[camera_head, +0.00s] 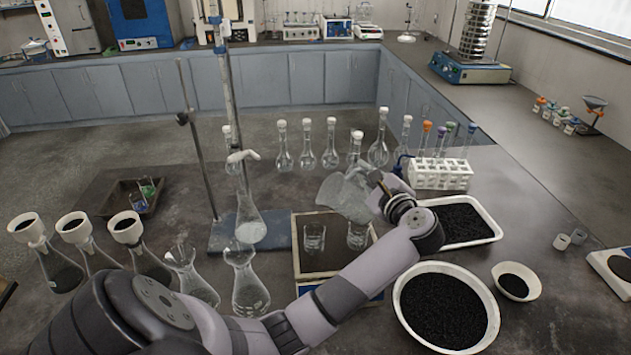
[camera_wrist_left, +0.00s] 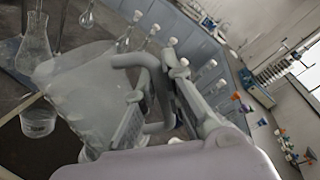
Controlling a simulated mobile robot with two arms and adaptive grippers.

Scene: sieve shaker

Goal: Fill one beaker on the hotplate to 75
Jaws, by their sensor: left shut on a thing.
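A clear pitcher (camera_head: 345,196) is held tilted above the back right of the hotplate (camera_head: 318,264). My left gripper (camera_head: 383,188) is shut on the pitcher's handle. The left wrist view shows the gripper's fingers (camera_wrist_left: 150,112) around the handle and the pitcher (camera_wrist_left: 82,92) leaning left. Two small clear beakers stand on the hotplate: a left beaker (camera_head: 314,237) and a right beaker (camera_head: 357,238), the latter just below the pitcher. One beaker (camera_wrist_left: 38,120) shows beside the pitcher in the left wrist view. I cannot tell the liquid levels. My right gripper is not in view.
A stand with a flask (camera_head: 249,222) is left of the hotplate. Several flasks stand behind. A white test tube rack (camera_head: 440,174), a tray of black grains (camera_head: 490,226) and a large bowl (camera_head: 399,300) lie to the right. Flasks with funnels stand left.

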